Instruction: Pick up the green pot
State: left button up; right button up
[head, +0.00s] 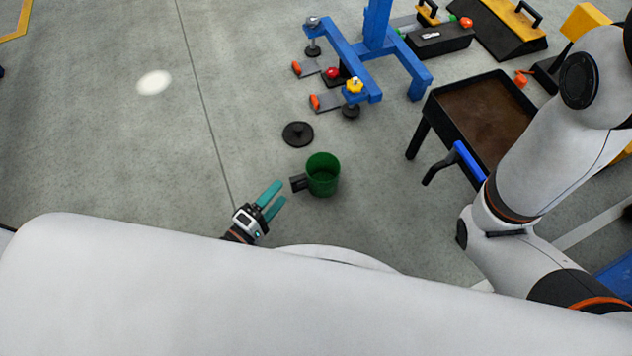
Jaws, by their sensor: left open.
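The green pot (322,175) stands upright and open-topped on the grey floor near the middle of the head view. Its dark handle (299,183) points left, toward my left gripper. My left gripper (275,199) has two teal fingers spread apart with nothing between them. It is just left of and below the handle in the picture, apart from the pot. A black round lid with a knob (298,134) lies on the floor beyond the pot. My right arm shows at the right, but its gripper is not in view.
A blue stand (340,55) with clamps and red and yellow knobs is beyond the lid. A black-framed table with a brown top (484,108) stands at right. Black and yellow boxes (440,40) are at the back right. The floor at left is clear.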

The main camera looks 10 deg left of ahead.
pick_arm(q)
notch_tip(320, 180, down, 8)
jog(key=b, duration=0.5)
jog(key=shift+r, duration=0.2)
jog(key=shift+w+d+r, duration=0.25)
jog(key=shift+w+r, duration=0.05)
jog(key=shift+w, duration=0.3)
jog(key=b+x, duration=0.3)
jog(key=x, duration=0.2)
jog(key=shift+w+d, duration=0.2)
jog(key=shift+w, duration=0.1)
jog(key=shift+w+d, duration=0.15)
jog(key=shift+w, duration=0.15)
jog(key=shift+r, duration=0.1)
jog(key=shift+c, duration=0.3)
jog(key=c, duration=0.9)
jog(key=shift+c, duration=1.2)
